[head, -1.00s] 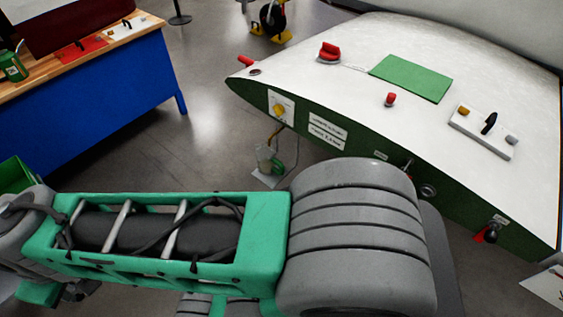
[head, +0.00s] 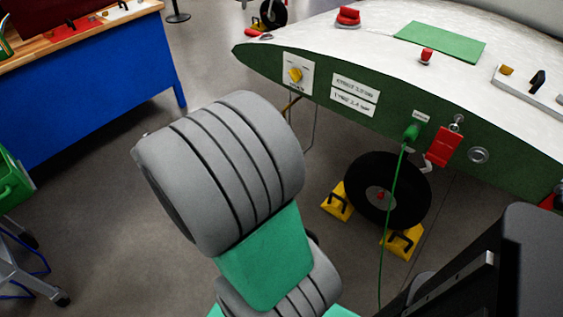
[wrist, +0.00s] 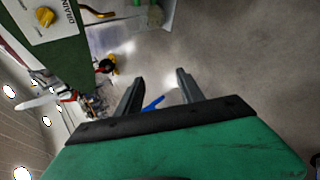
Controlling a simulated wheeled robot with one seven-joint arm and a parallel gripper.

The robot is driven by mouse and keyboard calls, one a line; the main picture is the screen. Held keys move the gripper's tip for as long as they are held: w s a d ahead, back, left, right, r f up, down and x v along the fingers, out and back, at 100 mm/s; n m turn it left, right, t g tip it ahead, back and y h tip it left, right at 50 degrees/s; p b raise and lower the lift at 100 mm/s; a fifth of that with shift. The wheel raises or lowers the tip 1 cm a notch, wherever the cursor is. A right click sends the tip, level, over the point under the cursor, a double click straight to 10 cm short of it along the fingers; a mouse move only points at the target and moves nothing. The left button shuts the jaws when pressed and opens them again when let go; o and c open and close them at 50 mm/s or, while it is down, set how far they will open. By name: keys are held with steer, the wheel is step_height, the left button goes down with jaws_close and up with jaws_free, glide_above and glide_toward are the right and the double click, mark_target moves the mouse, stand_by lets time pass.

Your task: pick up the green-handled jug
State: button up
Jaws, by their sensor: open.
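The green-handled jug does not show in the head view now; my arm covers the floor below the drain panel. In the wrist view, what looks like its green part (wrist: 156,14) is at the top edge, cut off by the frame, beside a pale, see-through shape. My gripper (wrist: 160,78) is open, with its two dark fingers apart and nothing between them. The jug part lies beyond the fingertips, up in the picture, and is not touched.
A white and green wing (head: 450,110) stretches across the right, with a yellow-knobbed panel (head: 296,74), a red tag (head: 444,147) and a green cable (head: 393,210). A wheel (head: 388,190) with yellow chocks (head: 337,201) stands below. A blue workbench (head: 90,90) is at left.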

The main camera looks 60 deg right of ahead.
steer(key=s+d+f+n+g+h+b, duration=0.1)
steer(key=s+d+f+n+h+b, duration=0.45)
steer(key=d+f+n+b, duration=0.3)
steer(key=s+d+f+n+g+h+b, duration=0.2)
steer(key=s+d+f+n+h+b, duration=0.3)
steer(key=d+f+b, duration=0.45)
steer(key=shift+n+y, duration=0.55)
steer(key=shift+y, duration=0.2)
steer(key=d, duration=0.8)
steer(key=shift+s+f, duration=0.2)
steer(key=shift+s, duration=0.05)
steer(key=shift+t, duration=0.4)
jaws_close()
